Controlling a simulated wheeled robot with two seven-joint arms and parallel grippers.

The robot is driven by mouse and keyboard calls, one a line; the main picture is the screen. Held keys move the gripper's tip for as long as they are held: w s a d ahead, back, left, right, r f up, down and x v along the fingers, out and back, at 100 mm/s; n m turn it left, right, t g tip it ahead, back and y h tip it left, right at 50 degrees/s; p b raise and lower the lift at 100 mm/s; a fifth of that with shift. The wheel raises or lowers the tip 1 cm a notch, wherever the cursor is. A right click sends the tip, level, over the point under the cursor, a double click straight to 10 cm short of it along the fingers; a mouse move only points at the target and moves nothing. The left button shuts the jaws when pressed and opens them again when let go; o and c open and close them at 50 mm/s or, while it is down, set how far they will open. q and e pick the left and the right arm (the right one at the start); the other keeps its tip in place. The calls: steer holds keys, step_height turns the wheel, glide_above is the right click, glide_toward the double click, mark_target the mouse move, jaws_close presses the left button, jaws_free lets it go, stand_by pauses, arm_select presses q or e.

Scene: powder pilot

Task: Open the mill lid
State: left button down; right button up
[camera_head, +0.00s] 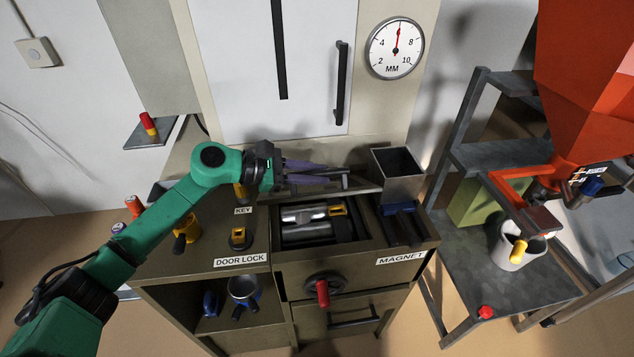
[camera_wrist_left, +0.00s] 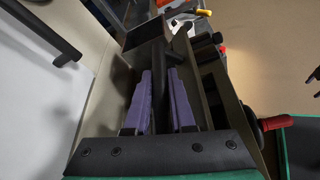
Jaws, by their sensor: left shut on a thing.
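The mill's top opening (camera_head: 310,222) is uncovered in the head view, and two shiny rollers (camera_head: 303,214) show inside it. A lid panel (camera_head: 364,186) appears to stand raised along the back of the opening, partly hidden by my gripper. My left gripper (camera_head: 338,178) is behind and above the opening, its purple fingers pointing right. In the left wrist view the fingers (camera_wrist_left: 164,100) close around a dark bar (camera_wrist_left: 165,62), which appears to be the lid's handle.
A square metal hopper (camera_head: 398,176) stands right of the fingertips, near the MAGNET label (camera_head: 401,257). The red-handled crank (camera_head: 323,291) sticks out in front. A dial (camera_head: 395,48) and a door handle (camera_head: 341,84) are behind. A yellow-handled part (camera_head: 186,234) stands at left.

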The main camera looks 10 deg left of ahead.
arm_select(q)
steer(key=shift+w+r, duration=0.1)
steer(key=shift+r, duration=0.05)
steer(key=c, duration=0.8)
jaws_free()
steer(key=shift+o, duration=0.2)
steer(key=shift+a, duration=0.3)
steer(key=b+v, duration=0.6)
steer(key=v, duration=0.8)
steer(key=shift+d, duration=0.1)
